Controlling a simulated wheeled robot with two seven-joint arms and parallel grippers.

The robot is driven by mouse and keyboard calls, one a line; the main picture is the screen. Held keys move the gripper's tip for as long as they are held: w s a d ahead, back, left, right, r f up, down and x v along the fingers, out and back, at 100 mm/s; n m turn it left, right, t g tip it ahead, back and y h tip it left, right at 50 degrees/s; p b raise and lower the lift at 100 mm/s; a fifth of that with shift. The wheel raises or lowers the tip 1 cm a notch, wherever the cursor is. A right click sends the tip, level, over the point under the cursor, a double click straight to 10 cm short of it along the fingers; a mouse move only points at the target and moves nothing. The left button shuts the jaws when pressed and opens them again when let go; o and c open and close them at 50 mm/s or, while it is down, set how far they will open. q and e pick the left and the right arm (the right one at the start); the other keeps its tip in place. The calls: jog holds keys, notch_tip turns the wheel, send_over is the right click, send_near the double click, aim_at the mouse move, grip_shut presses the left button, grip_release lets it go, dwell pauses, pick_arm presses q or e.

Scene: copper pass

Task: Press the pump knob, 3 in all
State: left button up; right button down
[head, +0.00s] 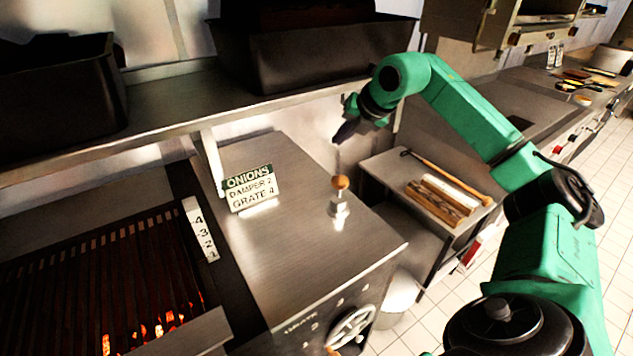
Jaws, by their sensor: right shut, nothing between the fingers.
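The pump knob (340,182) is a small round orange-brown ball on top of a short metal pump body (339,207). It stands upright on the steel counter in the middle of the head view. My right gripper (339,139) is above and slightly behind the knob in the picture, pointing down, shut and empty. A gap shows between its dark fingertips and the knob. My left gripper is not in view.
A sign reading ONIONS, DAMPER 2, GRATE 4 (250,188) stands left of the pump. A glowing grill (105,270) lies at the left. Dark bins (290,55) sit on the shelf above. A handwheel (352,326) is on the counter front.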

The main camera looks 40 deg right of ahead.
aim_at(341, 180)
jog(key=f+b, duration=0.5)
jog(key=f, duration=0.1)
jog(key=d+f+b, duration=0.1)
jog(key=f+b, duration=0.2)
jog(key=shift+s+b, duration=0.15)
jog(key=shift+b, duration=0.2)
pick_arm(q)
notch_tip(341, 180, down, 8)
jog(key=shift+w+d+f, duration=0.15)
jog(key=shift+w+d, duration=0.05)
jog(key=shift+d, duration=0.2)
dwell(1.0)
pick_arm(e)
jog(key=shift+w+f, duration=0.2)
jog(key=shift+f, duration=0.25)
